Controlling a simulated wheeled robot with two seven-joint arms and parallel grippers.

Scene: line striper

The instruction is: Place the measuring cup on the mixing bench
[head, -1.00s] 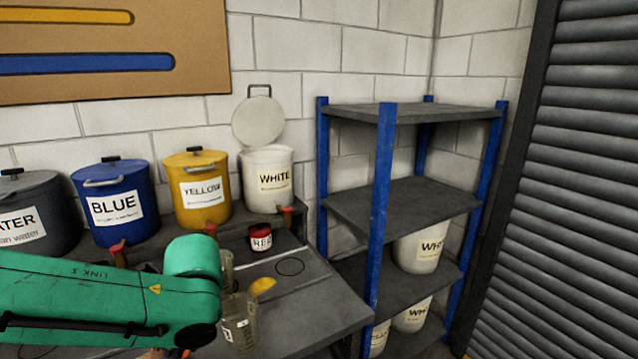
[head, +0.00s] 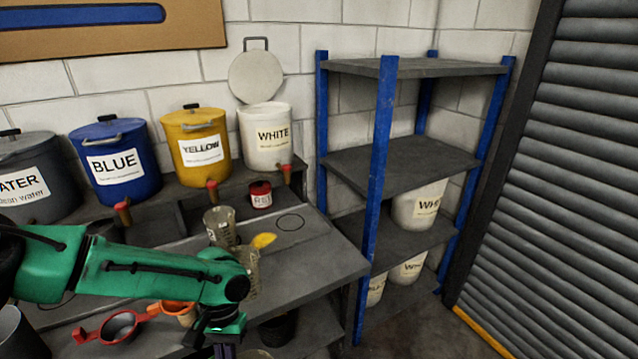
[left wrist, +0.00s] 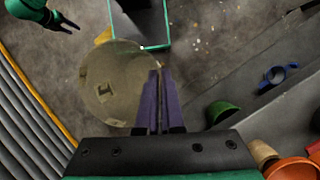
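A clear measuring cup (left wrist: 112,88) shows large and round in the left wrist view, its rim facing the camera. My left gripper (left wrist: 157,75) has its purple fingers close together at the cup's right edge, apparently pinching its wall. In the head view this gripper (head: 224,351) is at the bottom edge, in front of the bench, and part of the cup's rim (head: 257,354) shows beside it. The mixing bench (head: 310,262) has a dark grey top with a drawn circle. My right gripper (left wrist: 66,22) shows small in the left wrist view, its fingers seemingly apart.
Two other clear cups (head: 219,226) stand on the bench, the nearer (head: 250,270) beside a yellow scoop (head: 264,240). A small red can (head: 260,195) stands behind. An orange bowl (head: 180,310) and red-handled strainer (head: 118,327) are at the front. A blue-post shelf (head: 374,190) stands right.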

